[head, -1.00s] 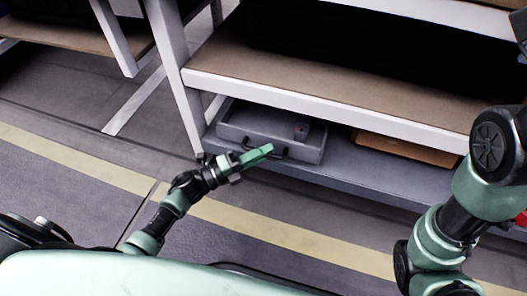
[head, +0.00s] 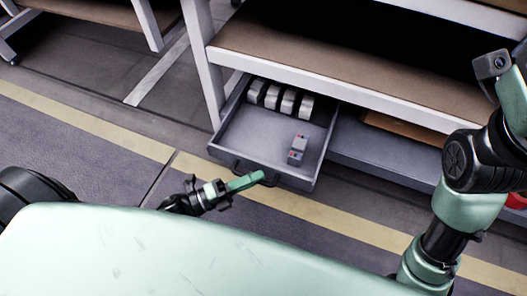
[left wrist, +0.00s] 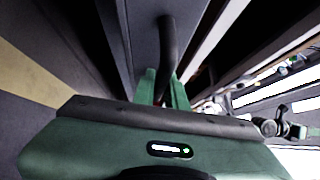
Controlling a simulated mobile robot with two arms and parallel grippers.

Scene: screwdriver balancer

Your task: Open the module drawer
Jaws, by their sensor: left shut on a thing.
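The module drawer (head: 245,132) is grey and stands pulled well out from under the lower shelf in the head view. Several grey modules (head: 289,103) sit in a row at its back, and smaller grey pieces with red marks (head: 297,150) lie nearer its front right. My left gripper (head: 259,177) is at the drawer front, shut on the dark drawer handle (head: 273,182). In the left wrist view the handle (left wrist: 167,40) runs down between the green fingers (left wrist: 160,90). My right arm shows at the right of the head view; its gripper is not visible.
A brown shelf board (head: 330,75) with a white edge lies above the drawer. A brown flat item (head: 405,132) lies right of the drawer on the bottom shelf. The floor with a yellow stripe (head: 110,130) is clear to the left.

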